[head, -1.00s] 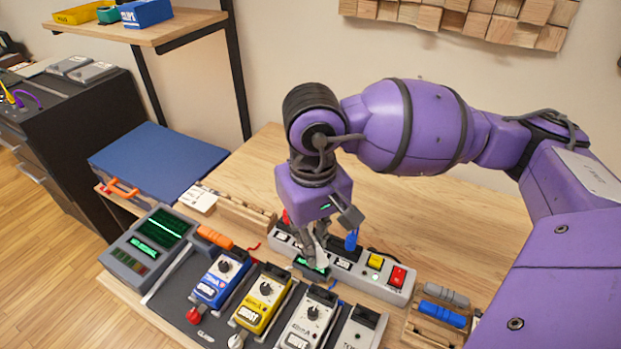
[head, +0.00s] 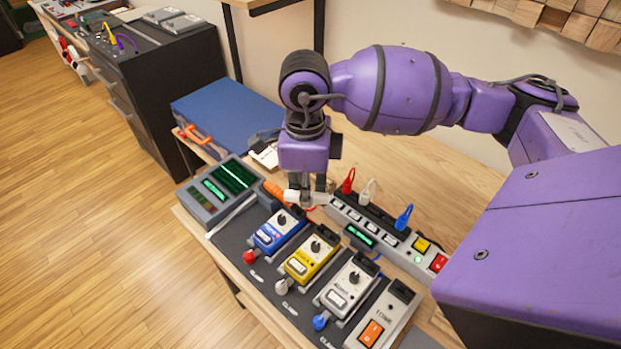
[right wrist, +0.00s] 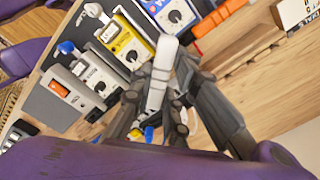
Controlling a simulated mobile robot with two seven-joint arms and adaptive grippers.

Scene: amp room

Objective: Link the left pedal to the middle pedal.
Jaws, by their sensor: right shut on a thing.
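My right gripper (head: 306,202) is shut on a white plug-like piece (right wrist: 160,80), which lies between its fingers in the right wrist view. It is held behind the blue left pedal (head: 277,230), near the end of the power strip. The yellow middle pedal (head: 312,257) stands to the right of the blue one; it also shows in the right wrist view (right wrist: 130,45). A white pedal (head: 350,285) stands further right. Whether the held piece touches a pedal, I cannot tell. My left gripper is in neither current view.
A power strip (head: 405,253) with red, white and blue plugs (head: 404,215) runs behind the pedals. A screen unit (head: 220,190) and an orange-handled thing (head: 272,188) are at left. A tone unit (head: 383,318) stands right of the pedals. A blue case (head: 228,118) lies behind.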

